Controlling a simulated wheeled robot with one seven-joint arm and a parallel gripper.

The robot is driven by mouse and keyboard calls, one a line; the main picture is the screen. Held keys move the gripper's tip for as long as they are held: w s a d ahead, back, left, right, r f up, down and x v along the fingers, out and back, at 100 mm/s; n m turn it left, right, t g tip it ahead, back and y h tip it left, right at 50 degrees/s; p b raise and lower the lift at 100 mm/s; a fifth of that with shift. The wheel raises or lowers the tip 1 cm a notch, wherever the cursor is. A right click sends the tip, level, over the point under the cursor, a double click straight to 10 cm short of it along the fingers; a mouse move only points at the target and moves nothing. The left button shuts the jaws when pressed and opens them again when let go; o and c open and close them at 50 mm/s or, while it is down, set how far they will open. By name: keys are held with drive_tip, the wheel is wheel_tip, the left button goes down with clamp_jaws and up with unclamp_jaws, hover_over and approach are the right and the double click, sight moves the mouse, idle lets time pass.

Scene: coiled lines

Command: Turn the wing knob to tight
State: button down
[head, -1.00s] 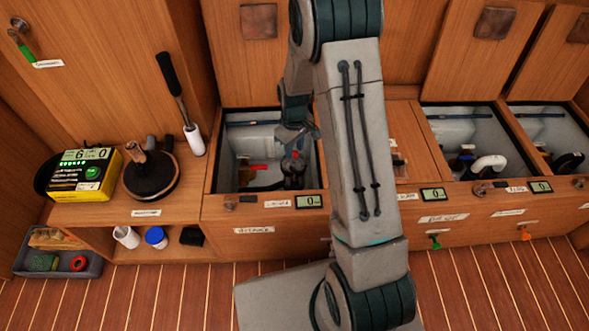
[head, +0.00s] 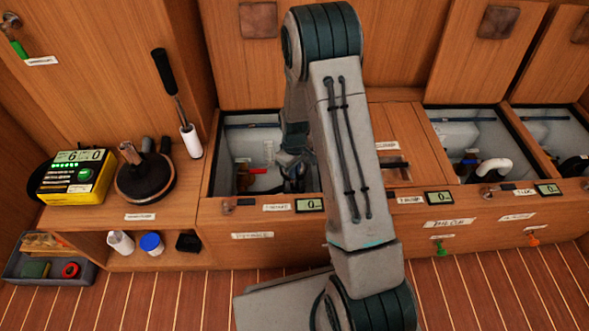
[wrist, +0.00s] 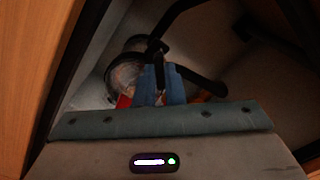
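My gripper (head: 293,168) reaches down into the leftmost open locker compartment, where dark fittings crowd around it. In the wrist view its blue fingers (wrist: 163,85) lie over a clear round housing (wrist: 124,74) with a black bracket across it. A black piece (wrist: 155,46), possibly the wing knob, sits at the fingertips. I cannot tell whether the fingers grip it, and the knob's position and any tight mark cannot be made out. A red handle (head: 257,171) lies left of the gripper in the compartment.
Compartment walls (head: 214,160) stand close around my gripper. A black hose (wrist: 200,84) runs beside the housing. On the left shelf are a yellow meter (head: 78,175) and a dark round-based winch (head: 145,178). Two more open compartments lie right, one with a white pipe (head: 495,167).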

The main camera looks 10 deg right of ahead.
idle(0.4)
drive_tip(key=m+p, duration=0.2)
drive_tip(key=m, duration=0.3)
drive_tip(key=shift+r+m+p, duration=0.1)
drive_tip(key=shift+m+p, duration=0.2)
drive_tip(key=shift+p, duration=0.05)
drive_tip(key=m+p, duration=0.2)
drive_tip(key=m, duration=0.3)
drive_tip(key=shift+m, duration=0.4)
drive_tip(key=c, duration=1.5)
unclamp_jaws()
wheel_tip(320, 180, up, 14)
drive_tip(key=p, duration=0.5)
drive_tip(key=shift+f, duration=0.2)
